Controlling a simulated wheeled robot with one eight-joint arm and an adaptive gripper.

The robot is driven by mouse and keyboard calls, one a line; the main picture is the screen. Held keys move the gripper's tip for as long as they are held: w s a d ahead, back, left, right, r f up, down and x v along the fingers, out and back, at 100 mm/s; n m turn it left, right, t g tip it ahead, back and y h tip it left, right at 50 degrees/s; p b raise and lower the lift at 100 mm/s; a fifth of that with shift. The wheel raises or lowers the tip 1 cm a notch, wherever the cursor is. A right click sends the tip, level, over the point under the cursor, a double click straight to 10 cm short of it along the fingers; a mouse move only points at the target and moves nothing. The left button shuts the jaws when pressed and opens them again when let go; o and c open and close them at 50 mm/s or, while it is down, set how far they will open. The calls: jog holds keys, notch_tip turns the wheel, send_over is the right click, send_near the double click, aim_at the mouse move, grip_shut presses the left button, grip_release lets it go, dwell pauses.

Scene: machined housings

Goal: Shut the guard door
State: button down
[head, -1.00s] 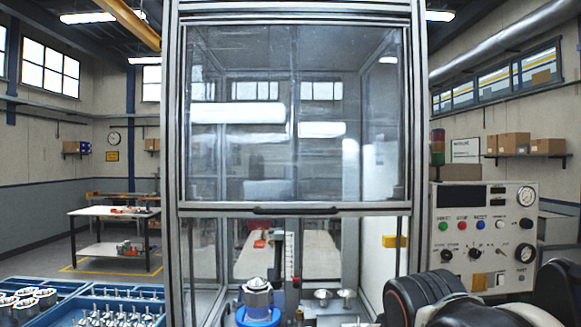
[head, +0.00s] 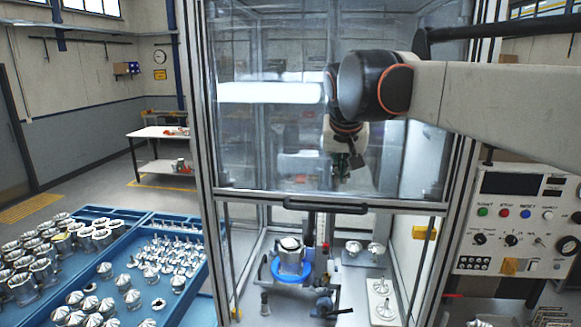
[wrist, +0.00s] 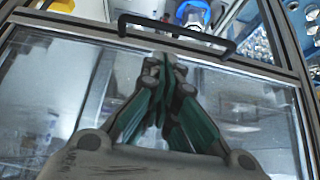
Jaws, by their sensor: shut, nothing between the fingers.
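The guard door (head: 265,150) is a clear panel in a metal frame on the front of the enclosure, standing raised with an open gap below its bottom rail. A black bar handle (head: 325,206) runs along that rail; it also shows in the wrist view (wrist: 178,37). My gripper (head: 343,176) hangs in front of the panel, above the handle and slightly right of its middle. In the wrist view my gripper (wrist: 163,62) has its green-sided fingers together and empty, pointing toward the handle. I cannot tell how far the fingertips are from the panel.
Inside the enclosure stand a housing (head: 290,252) in a blue ring and small metal parts. Blue trays (head: 185,312) of machined parts lie at left. A control panel (head: 520,222) stands at right. A white workbench (head: 160,132) is behind at left.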

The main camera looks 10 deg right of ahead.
notch_tip(320, 180, up, 3)
jog(key=w+p, duration=0.1)
jog(key=w, duration=0.1)
jog(key=p, duration=0.2)
send_near(335, 194)
jog(key=f, duration=0.2)
jog(key=shift+p+x, duration=0.35)
jog(key=shift+x, duration=0.7)
jog(key=shift+s+a+f, duration=0.25)
jog(key=shift+s+f, duration=0.15)
jog(key=shift+f, duration=0.7)
